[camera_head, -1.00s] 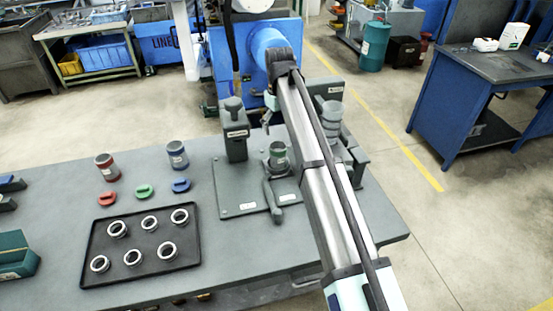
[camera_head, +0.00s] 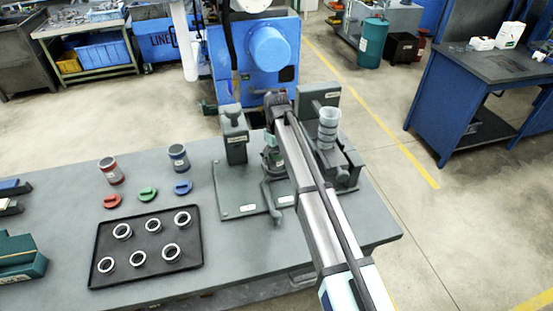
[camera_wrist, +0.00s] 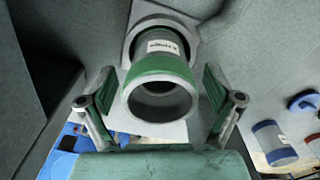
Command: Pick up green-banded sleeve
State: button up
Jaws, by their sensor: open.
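The green-banded sleeve (camera_wrist: 158,66) is a grey hollow cylinder with a green band and a small white label. In the wrist view its open end faces the camera, and its other end is at a round grey seat on the fixture (camera_head: 237,196). My gripper (camera_wrist: 158,82) is open, with one finger on each side of the sleeve and visible gaps between. In the head view my gripper (camera_head: 272,143) is over the sleeve's place on the fixture and my arm hides most of the sleeve.
Red-banded (camera_head: 111,171) and blue-banded (camera_head: 178,158) sleeves stand to the left, behind coloured oval pieces. A black tray (camera_head: 101,240) holds several rings. A grey post (camera_head: 234,140) stands left of my gripper, and a stacked cylinder (camera_head: 327,128) stands to its right.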

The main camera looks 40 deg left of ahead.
jog(key=shift+f, duration=0.9)
jog(key=c, duration=1.2)
jog(key=shift+r, duration=0.15)
